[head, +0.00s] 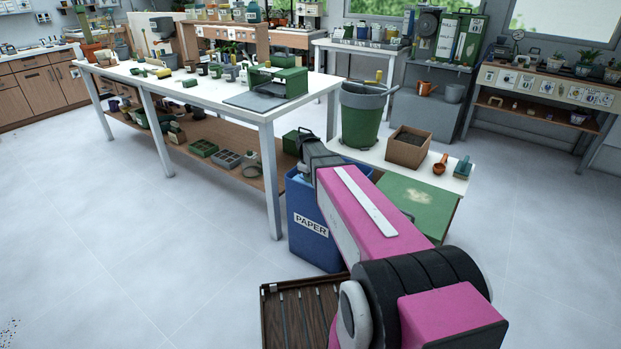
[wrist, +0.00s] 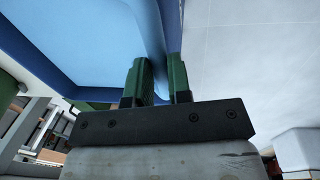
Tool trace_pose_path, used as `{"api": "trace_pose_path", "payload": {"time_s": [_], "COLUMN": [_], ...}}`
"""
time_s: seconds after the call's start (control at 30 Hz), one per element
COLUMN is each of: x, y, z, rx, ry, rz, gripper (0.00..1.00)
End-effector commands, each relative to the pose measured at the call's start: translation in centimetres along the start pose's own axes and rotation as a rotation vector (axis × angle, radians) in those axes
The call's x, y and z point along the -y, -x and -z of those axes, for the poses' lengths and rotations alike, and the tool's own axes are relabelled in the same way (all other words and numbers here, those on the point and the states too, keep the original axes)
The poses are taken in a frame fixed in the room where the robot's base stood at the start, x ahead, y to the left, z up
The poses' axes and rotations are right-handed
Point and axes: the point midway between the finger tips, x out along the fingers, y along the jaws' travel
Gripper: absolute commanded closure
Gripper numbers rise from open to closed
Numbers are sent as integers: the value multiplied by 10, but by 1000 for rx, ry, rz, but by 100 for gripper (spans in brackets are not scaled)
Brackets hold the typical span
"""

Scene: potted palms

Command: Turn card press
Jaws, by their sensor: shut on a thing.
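My gripper (wrist: 162,78) is shut on the rim of a blue bin (wrist: 85,35) in the wrist view. The bin's wall passes between the two green fingers. In the head view the blue paper bin (head: 313,249), labelled PAPER, stands upright on the floor, with my arm partly covering it. A green box-shaped device (head: 277,83) with a grey plate in front sits at the near right end of the long white table (head: 215,100). I cannot tell whether it is the card press.
A low white-topped bench (head: 365,157) behind the bin holds a green bucket (head: 362,118), a brown box (head: 408,149) and small tools. A dark slatted crate (head: 290,310) lies in front of the bin. The floor (head: 130,240) at left is clear.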

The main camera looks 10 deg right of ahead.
Motion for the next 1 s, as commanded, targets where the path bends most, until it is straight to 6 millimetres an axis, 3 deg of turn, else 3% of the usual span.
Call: {"api": "trace_pose_path", "payload": {"time_s": [0.33, 0.57, 0.77, 1.0], "x": [-8, -24, -58, -111], "y": [6, 25, 59, 101], "z": [1, 2, 3, 2], "rx": [1, 0, -1, -1], "ry": [0, -2, -4, -3], "rz": [16, 90, 237, 238], "gripper": [100, 100, 100, 100]}}
